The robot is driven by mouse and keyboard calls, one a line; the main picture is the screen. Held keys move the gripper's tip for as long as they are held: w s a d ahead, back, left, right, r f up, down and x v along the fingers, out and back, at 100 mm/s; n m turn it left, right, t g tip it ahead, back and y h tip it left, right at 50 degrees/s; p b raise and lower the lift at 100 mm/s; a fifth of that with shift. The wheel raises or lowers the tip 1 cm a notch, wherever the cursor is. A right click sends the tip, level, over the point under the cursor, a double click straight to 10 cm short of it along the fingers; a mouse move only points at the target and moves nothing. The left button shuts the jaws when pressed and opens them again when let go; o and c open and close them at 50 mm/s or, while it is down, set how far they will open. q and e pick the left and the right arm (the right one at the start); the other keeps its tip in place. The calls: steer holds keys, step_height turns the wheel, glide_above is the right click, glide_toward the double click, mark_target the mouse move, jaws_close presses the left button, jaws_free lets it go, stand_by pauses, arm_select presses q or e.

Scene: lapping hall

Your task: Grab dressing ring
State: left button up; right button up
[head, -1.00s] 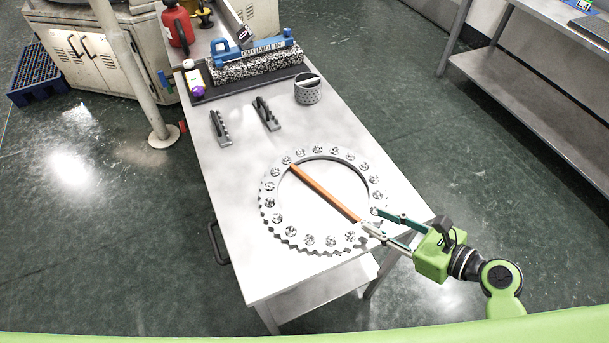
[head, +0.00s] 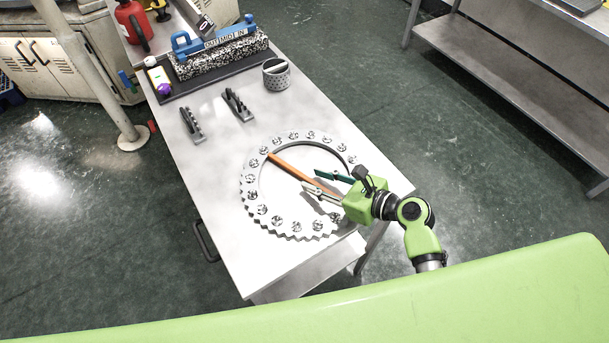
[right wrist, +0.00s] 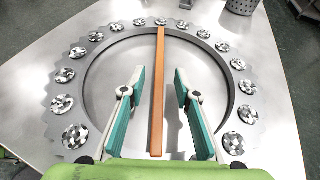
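The dressing ring (head: 262,160) is a flat grey ring with a toothed outer edge and several round, faceted pellets on it. It lies flat on the table. An orange bar (head: 288,167) spans its opening. My right gripper (head: 310,179) is open over the right part of the ring, its fingers reaching over the opening. In the right wrist view, the bar (right wrist: 158,90) runs between the two spread fingers (right wrist: 160,71), apart from both, and the ring (right wrist: 60,89) curves around them. My left gripper is out of view.
The table's front left is clear. A steel bench (head: 500,70) stands at the right.

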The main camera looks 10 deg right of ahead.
mark_target(301, 173)
steer(key=shift+x, duration=1.6)
steer(key=shift+s+r, duration=0.1)
jaws_close()
steer(key=shift+r, duration=0.2)
